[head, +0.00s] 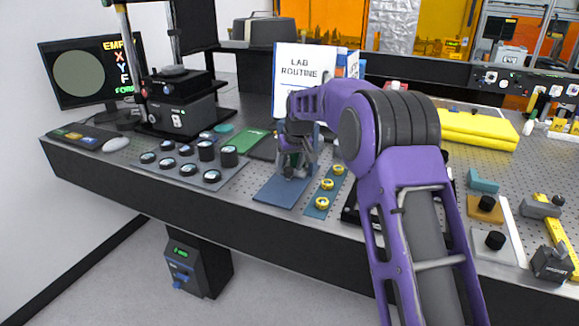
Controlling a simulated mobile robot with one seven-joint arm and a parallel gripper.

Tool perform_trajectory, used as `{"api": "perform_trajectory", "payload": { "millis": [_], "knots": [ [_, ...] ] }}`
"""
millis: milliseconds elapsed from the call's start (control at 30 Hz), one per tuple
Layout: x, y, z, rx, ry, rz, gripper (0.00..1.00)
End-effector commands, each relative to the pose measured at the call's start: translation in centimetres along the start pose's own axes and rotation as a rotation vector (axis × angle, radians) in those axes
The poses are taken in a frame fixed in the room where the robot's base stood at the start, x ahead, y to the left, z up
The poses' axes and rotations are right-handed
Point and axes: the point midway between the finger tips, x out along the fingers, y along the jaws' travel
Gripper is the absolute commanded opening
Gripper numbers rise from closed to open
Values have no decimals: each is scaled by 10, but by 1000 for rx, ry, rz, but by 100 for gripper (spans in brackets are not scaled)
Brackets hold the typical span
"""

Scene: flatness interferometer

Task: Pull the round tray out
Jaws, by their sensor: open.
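A black boxy instrument (182,114) with a tall post stands at the left of the bench, next to the monitor. My gripper (292,170) is open, pointing down over a blue mat (280,192) near the bench's front edge, well to the right of the instrument. My purple arm partly hides the gripper, and the fingertips are small and hard to make out.
A grey board (188,175) with several dark round pieces lies between my gripper and the instrument. A lab routine binder (303,75) stands behind my arm.

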Motion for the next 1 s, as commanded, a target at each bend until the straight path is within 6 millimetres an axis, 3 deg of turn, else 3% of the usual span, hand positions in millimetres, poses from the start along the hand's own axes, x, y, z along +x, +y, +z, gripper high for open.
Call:
{"api": "perform_trajectory", "payload": {
  "millis": [100,467,1000],
  "knots": [
    [0,0,0,0,0,0,63],
    [0,0,0,0,0,0,0],
    [0,0,0,0,0,0,0]
  ]
}}
